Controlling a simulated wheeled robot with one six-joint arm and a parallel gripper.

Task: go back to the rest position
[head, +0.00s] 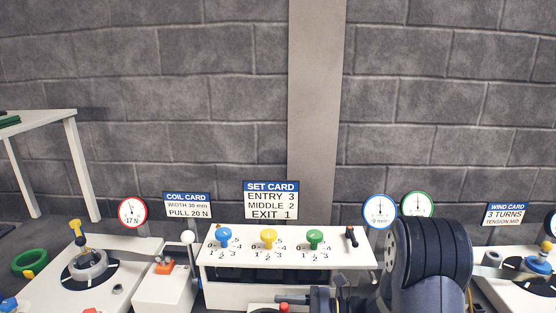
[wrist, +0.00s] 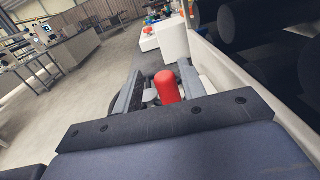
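My gripper (wrist: 158,82) shows in the wrist view with its two grey fingers apart. A red rounded knob (wrist: 167,87) stands between the fingers, closer to the right one. A gap shows on its left side, so the fingers do not look closed on it. In the head view my arm covers the lower right of the white set panel (head: 225,262). A small red part (head: 283,306) shows at the bottom edge there, just left of my dark gripper parts. The fingertips are not clear in that view.
The panel carries blue (head: 224,236), yellow (head: 269,238) and green (head: 315,238) knobs and a black lever (head: 351,236). A coil station (head: 125,252) stands left, a wind station (head: 515,292) right. Gauges and cards rise behind. A white table (head: 50,118) is far left.

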